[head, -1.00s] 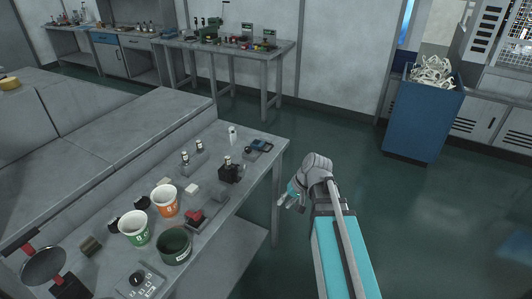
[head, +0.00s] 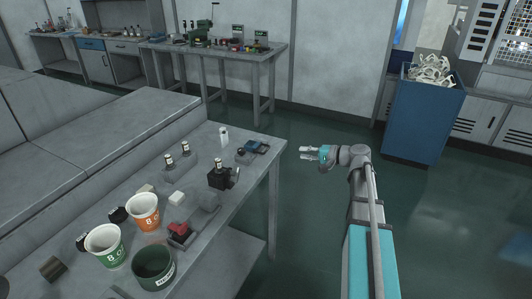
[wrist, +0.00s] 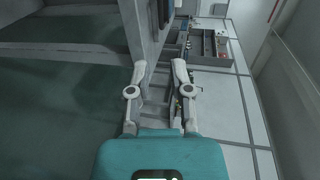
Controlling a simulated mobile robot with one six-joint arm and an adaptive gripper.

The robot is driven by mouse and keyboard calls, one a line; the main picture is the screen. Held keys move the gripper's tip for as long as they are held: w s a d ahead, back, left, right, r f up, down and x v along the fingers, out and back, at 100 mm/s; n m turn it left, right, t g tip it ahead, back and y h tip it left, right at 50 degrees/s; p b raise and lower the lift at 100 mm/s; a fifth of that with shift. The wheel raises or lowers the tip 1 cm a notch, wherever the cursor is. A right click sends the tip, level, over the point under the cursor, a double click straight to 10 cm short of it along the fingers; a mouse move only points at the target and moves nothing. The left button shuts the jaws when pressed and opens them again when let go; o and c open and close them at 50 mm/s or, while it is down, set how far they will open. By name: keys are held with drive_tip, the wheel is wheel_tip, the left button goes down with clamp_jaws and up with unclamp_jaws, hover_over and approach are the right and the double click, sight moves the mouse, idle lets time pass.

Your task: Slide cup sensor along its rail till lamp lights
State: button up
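My gripper (head: 307,153) is open and empty, off the right edge of the grey table (head: 215,222), with its fingers pointing left in the head view. In the wrist view its two fingers (wrist: 159,70) are apart with nothing between them. On the table stand an orange-and-white cup (head: 143,212), a green-and-white cup (head: 106,246) and a dark green container (head: 153,266).
A red-topped block (head: 180,232), a pale block (head: 176,198), a white cylinder (head: 224,137) and a blue device (head: 257,146) also sit on the table. A blue bin (head: 424,118) of pale parts stands at the right. The floor between is clear.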

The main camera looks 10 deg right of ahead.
sight(269, 156)
drive_tip(key=shift+w+a, duration=0.15)
drive_tip(key=shift+a, duration=0.2)
drive_tip(key=b+x, duration=0.3)
drive_tip(key=x, duration=1)
drive_tip(key=shift+a+f, duration=0.15)
drive_tip(key=shift+a, duration=0.25)
clamp_jaws()
